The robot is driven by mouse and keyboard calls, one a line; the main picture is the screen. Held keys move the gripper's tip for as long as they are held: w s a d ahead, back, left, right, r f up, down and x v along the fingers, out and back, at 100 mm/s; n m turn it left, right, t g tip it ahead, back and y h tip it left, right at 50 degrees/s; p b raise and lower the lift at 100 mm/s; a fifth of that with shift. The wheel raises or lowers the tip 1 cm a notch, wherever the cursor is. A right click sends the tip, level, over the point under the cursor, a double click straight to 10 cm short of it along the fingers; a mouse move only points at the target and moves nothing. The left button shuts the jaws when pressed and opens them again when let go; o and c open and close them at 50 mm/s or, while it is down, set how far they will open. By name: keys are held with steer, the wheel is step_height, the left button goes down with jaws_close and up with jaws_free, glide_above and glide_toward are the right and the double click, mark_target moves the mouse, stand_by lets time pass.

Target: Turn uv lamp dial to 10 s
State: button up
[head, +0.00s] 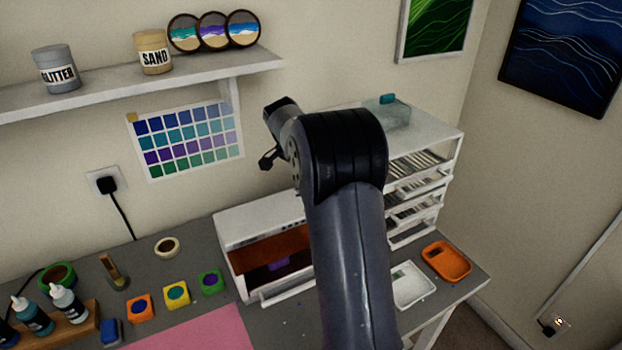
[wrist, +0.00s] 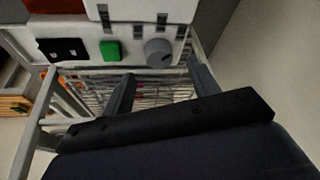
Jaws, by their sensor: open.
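The UV lamp (head: 262,225) is a white box on the grey bench in the head view, its front open on an orange-brown interior with a small purple piece inside. In the wrist view its white panel (wrist: 88,42) carries a round grey dial (wrist: 158,52), a green button and a black part. My gripper (wrist: 160,66) is open, with its two dark fingers apart on either side of the dial's line in the wrist view. I cannot tell whether they touch the dial. The dial's setting is too small to read. My arm hides part of the lamp in the head view.
A white drawer rack (head: 425,185) stands right of the lamp. A white tray (head: 408,285) and an orange tray (head: 446,261) lie in front of it. Small colour pots, bottles in a wooden stand (head: 75,325) and a pink mat (head: 200,330) lie to the left.

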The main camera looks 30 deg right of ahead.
steer(key=shift+p+x, duration=0.35)
steer(key=shift+x, duration=1.8)
steer(key=shift+c, duration=0.4)
steer(key=c, duration=0.9)
